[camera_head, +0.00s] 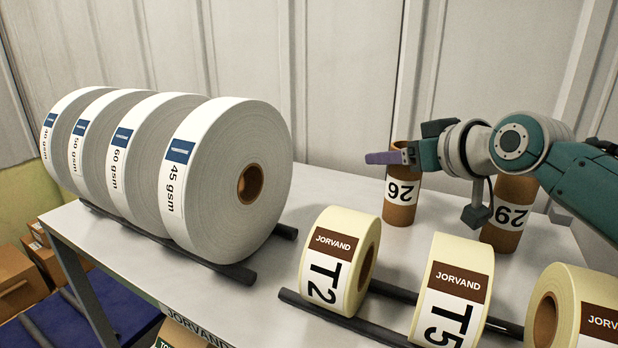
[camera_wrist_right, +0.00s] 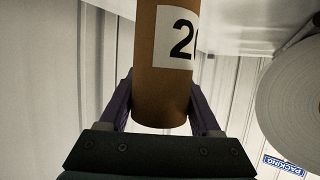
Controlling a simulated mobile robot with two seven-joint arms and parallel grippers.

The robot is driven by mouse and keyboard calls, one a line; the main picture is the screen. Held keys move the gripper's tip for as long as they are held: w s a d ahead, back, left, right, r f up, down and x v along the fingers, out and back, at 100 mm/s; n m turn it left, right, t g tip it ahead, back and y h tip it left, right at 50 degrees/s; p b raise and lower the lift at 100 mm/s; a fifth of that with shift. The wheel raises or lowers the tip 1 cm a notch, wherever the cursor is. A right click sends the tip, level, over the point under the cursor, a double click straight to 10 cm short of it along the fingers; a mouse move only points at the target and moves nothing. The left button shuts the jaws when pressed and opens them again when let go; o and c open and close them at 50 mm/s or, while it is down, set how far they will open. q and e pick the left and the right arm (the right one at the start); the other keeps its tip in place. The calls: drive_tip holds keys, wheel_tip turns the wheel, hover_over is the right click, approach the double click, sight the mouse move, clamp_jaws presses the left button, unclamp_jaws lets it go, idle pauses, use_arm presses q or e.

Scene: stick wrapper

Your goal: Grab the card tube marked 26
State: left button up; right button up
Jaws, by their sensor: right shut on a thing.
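The card tube marked 26 (camera_head: 402,208) stands upright on the white table behind the tape rolls. Its white label shows the number upside down in the head view. My right gripper (camera_head: 398,157) reaches in from the right and is shut on the tube near its top end. In the right wrist view the brown tube (camera_wrist_right: 162,90) sits between the two purple fingers, and only part of its label shows. My left gripper is not in view.
A second card tube marked 29 (camera_head: 505,235) stands to the right, below my right arm. Large paper rolls (camera_head: 240,150) lie on dark rails at the left. Yellow-edged rolls marked T2 (camera_head: 338,262) and T5 (camera_head: 452,292) lie in front. The white table (camera_head: 345,200) is bare between the large rolls and the tube.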

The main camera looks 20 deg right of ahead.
drive_tip(key=c, duration=0.6)
